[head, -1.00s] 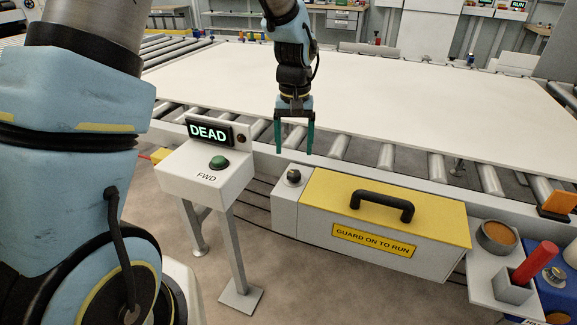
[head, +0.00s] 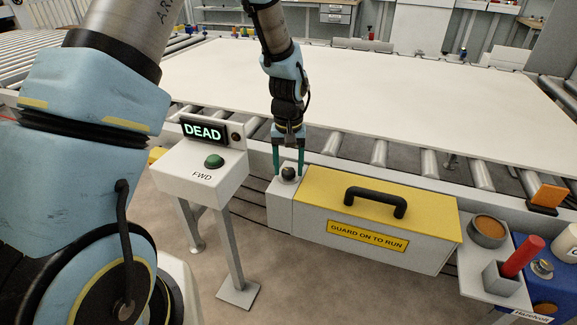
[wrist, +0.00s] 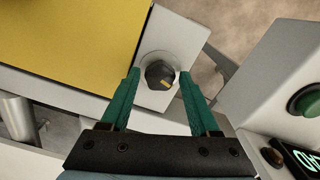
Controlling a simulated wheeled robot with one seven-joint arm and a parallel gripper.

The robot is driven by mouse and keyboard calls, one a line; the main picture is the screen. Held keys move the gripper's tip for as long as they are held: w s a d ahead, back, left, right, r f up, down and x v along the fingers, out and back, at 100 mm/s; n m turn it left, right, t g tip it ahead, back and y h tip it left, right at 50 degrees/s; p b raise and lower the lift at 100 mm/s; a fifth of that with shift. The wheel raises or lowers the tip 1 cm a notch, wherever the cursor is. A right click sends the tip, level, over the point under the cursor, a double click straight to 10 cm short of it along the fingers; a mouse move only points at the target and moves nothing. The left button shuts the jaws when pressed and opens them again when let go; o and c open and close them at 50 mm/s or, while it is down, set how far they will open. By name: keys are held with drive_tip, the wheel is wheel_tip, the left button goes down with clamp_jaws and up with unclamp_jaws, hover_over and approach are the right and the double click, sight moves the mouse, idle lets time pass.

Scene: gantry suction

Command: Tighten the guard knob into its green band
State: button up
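The guard knob (head: 288,173) is a small black round knob on the light grey block at the left end of the yellow-topped guard (head: 420,196). In the wrist view the knob (wrist: 160,75) shows a yellow pointer mark on its face. I cannot make out a green band around it. My gripper (head: 289,172) points down over the knob with its two green fingers apart. In the wrist view my gripper (wrist: 158,76) is open, one finger on each side of the knob, with a visible gap on both sides.
A control box (head: 203,170) with a green FWD button (head: 214,161) and a lit DEAD sign (head: 204,130) stands close on the left. The guard's black handle (head: 375,201) rises to the right. A side shelf holds a bowl (head: 488,231) and a red-handled item (head: 523,257).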

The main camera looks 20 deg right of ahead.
sight(288, 170)
clamp_jaws()
drive_tip(key=m, duration=0.5)
idle(0.4)
drive_tip(key=shift+o, duration=1.6)
unclamp_jaws()
wheel_tip(288, 170, up, 11)
drive_tip(key=b, duration=0.1)
drive_tip(key=shift+b, duration=0.35)
drive_tip(key=shift+f, duration=0.1)
